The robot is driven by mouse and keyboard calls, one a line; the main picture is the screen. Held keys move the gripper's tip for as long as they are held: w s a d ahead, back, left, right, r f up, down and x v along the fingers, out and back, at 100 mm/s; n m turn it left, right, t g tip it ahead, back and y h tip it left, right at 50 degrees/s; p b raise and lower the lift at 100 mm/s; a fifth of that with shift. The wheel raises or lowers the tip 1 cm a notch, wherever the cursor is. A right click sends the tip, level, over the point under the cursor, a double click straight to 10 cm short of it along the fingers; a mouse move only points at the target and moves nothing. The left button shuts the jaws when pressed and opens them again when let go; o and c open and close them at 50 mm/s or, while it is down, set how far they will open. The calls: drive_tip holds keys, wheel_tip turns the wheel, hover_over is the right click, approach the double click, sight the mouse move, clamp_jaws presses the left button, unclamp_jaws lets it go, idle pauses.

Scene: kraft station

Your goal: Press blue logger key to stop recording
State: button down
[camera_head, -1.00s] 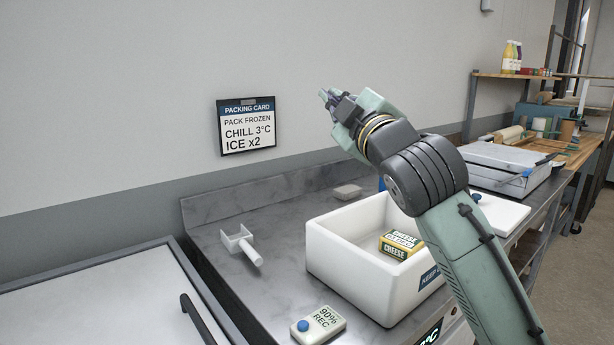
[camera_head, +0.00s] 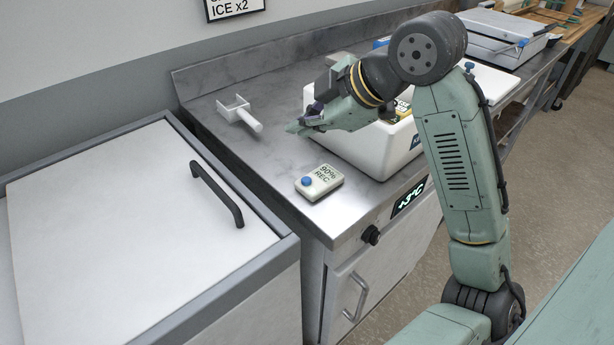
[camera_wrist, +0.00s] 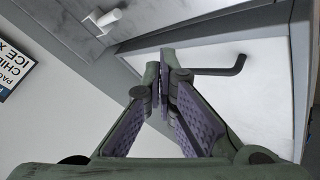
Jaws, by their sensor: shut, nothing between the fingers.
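The logger (camera_head: 319,183) is a small cream box marked "90% REC" with a round blue key (camera_head: 307,181) on its left end. It lies on the steel counter near the front edge in the head view. My gripper (camera_head: 293,127) is shut and empty. In the head view it appears above and behind the logger, pointing left, in front of the white box. In the wrist view my fingertips (camera_wrist: 168,52) are together, and the logger does not show there.
A white box (camera_head: 366,147) stands right of the logger, partly hidden by my arm. A white scoop-like tool (camera_head: 240,112) lies behind. A chest lid with a black handle (camera_head: 218,195) is at left, also in the wrist view (camera_wrist: 215,71). A display (camera_head: 409,196) and knob (camera_head: 371,235) are on the front.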

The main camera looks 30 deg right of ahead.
sight(305, 182)
drive_tip(key=shift+f, duration=0.1)
wheel_tip(305, 182, down, 9)
drive_tip(key=b, duration=0.6)
drive_tip(key=shift+r+b, duration=0.2)
drive_tip(key=shift+b, duration=0.2)
idle(1.0)
drive_tip(key=shift+f+b, duration=0.35)
drive_tip(key=shift+f, duration=0.05)
drive_tip(key=shift+f+b, duration=0.35)
drive_tip(key=shift+f, duration=0.15)
idle(0.5)
drive_tip(key=shift+r, duration=0.15)
drive_tip(key=shift+r+p, duration=0.7)
drive_tip(key=shift+r, duration=0.05)
